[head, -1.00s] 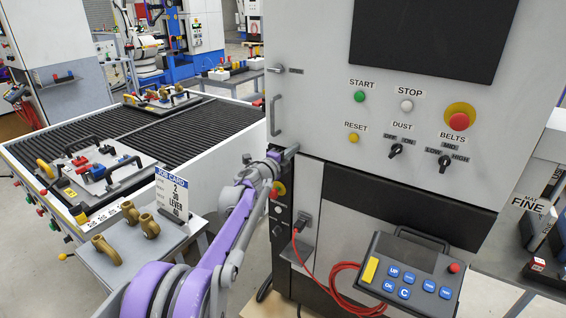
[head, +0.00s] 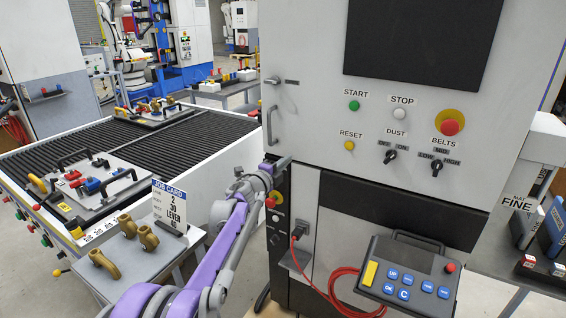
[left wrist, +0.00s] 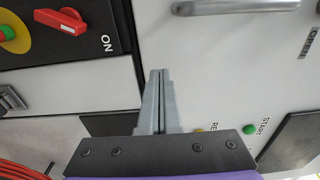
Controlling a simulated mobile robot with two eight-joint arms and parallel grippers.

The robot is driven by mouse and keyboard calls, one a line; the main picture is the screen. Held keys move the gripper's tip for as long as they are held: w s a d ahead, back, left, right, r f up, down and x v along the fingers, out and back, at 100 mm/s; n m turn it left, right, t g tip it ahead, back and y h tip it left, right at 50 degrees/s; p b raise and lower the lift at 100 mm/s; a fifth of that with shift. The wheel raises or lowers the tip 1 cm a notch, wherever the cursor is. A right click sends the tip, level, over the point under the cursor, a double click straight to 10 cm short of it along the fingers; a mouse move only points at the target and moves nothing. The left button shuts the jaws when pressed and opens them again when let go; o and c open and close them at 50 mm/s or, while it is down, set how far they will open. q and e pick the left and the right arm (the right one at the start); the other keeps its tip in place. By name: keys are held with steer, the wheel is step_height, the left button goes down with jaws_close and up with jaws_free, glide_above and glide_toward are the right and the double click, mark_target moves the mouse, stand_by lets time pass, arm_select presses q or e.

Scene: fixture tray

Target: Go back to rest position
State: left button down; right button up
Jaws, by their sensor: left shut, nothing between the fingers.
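My left gripper (head: 284,163) is at the lower left edge of the grey machine cabinet (head: 305,130), just below its door handle (head: 271,125). In the left wrist view its two grey fingers (left wrist: 160,73) are together with nothing between them. They point across the cabinet's light front, and I cannot tell whether they touch it. My purple left arm reaches up to it from the bottom of the head view. My right gripper is out of view.
A control pendant (head: 407,269) with a red cable hangs low on the cabinet. A red switch (left wrist: 62,20) is near the fingers.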

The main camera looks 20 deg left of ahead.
arm_select(q)
steer(key=s+d+f+n+g+y, duration=0.1)
steer(key=s+n+g+y, duration=0.15)
steer(key=s+n, duration=0.6)
steer(key=s+d+f+n+g+y, duration=0.15)
steer(key=s+n+y, duration=0.25)
steer(key=s, duration=1)
steer(key=s+d+f+n+g+h, duration=0.2)
steer(key=s+d+f+n+g, duration=0.1)
steer(key=s+d+f, duration=0.4)
steer(key=s+d+f+n+g+h, duration=0.2)
steer(key=s+d+f+g, duration=0.3)
steer(key=s+f, duration=0.8)
steer(key=s+d+n, duration=0.1)
steer(key=s+d, duration=0.1)
steer(key=s, duration=0.3)
steer(key=shift+s+n+g+h+p, duration=0.25)
steer(key=shift+n+g+h+p, duration=0.05)
steer(key=shift+n+h, duration=0.05)
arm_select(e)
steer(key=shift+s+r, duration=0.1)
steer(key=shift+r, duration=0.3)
arm_select(q)
steer(key=shift+r, duration=0.1)
